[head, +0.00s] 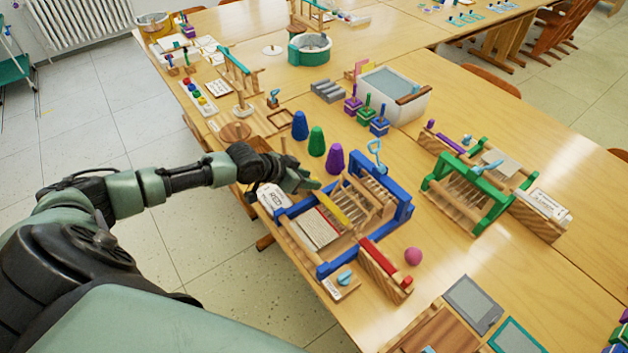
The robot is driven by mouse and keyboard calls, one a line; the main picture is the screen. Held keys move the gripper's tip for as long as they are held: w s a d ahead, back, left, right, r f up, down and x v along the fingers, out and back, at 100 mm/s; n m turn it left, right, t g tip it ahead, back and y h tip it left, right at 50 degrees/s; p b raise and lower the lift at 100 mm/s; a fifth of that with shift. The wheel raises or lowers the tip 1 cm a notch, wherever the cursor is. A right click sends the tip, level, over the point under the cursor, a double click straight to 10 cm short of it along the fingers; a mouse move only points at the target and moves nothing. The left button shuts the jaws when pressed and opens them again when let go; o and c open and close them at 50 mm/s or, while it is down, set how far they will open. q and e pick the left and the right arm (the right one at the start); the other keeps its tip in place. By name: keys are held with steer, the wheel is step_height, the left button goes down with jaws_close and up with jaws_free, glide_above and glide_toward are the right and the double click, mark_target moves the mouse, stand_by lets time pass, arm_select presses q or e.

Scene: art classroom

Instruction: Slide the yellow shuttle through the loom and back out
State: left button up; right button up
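The loom (324,268) has a blue frame with wooden slats and a light woven panel, and stands near the table's front edge. The yellow shuttle (333,209) is a slim bar lying at a slant inside the frame, between the woven panel and the slats. My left gripper (309,185) is at the loom's upper-left side, close to the shuttle's far end. Its fingers are small and partly hidden, so I cannot tell whether they touch or grip the shuttle. My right gripper is out of view.
Three cones, the purple one (335,159) nearest, stand behind the loom. A wooden block with a red bar (378,252) and a pink ball (413,256) are at its right. A green-framed loom (436,190) stands further right. Bare tabletop lies between the looms.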

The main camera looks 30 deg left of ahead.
mark_target(314, 179)
arm_select(q)
steer(key=v, duration=0.4)
steer(key=shift+s+r, duration=0.15)
steer(key=shift+d, duration=0.15)
steer(key=x, duration=0.2)
steer(key=p+x, duration=0.1)
steer(key=x, duration=0.2)
steer(key=a+x, duration=0.1)
steer(key=x, duration=0.1)
steer(key=shift+w+d+f, duration=0.15)
steer(key=shift+w+f, duration=0.15)
steer(key=shift+w, duration=0.1)
stand_by(0.4)
